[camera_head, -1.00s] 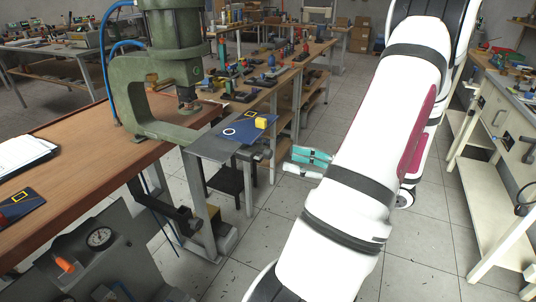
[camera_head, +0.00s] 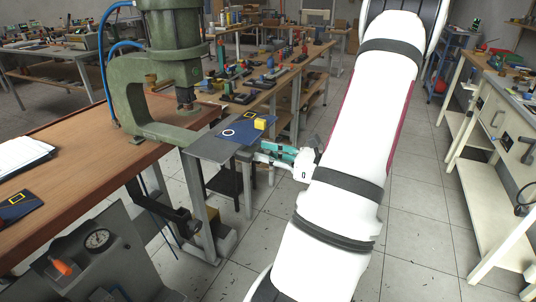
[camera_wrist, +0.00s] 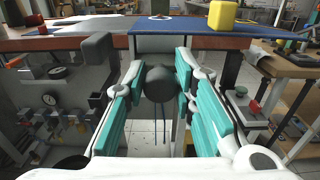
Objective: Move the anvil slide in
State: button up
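My gripper (camera_head: 261,153) is at the front edge of the grey metal plate (camera_head: 207,149) beside the green press (camera_head: 150,97). In the wrist view its teal-padded fingers (camera_wrist: 160,66) stand open, one on each side of a round black knob (camera_wrist: 161,85), which seems to be the slide's handle. I cannot tell whether either finger touches it. The fingers hide the knob in the head view. The slide body cannot be clearly made out. A yellow cube (camera_head: 261,123) and a white ring (camera_head: 229,132) sit on the blue mat (camera_head: 250,137) on the plate.
A dark grey block (camera_wrist: 97,48) stands left of the fingers in the wrist view. The wooden bench (camera_head: 90,170) is on the left, with a gauge panel (camera_head: 95,250) below it. A white cabinet bench (camera_head: 500,125) is on the right. Floor between is clear.

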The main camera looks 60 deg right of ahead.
grip_shut()
jog(key=w, duration=0.4)
jog(key=w+b, duration=0.1)
jog(key=w, duration=0.3)
jog(key=w+a+b, duration=0.1)
jog(key=w, duration=0.3)
jog(key=shift+w, duration=0.5)
jog(key=o, duration=0.7)
grip_release()
jog(key=shift+w, duration=0.15)
jog(key=s, duration=0.8)
jog(key=s+d, duration=0.1)
jog(key=s, duration=0.3)
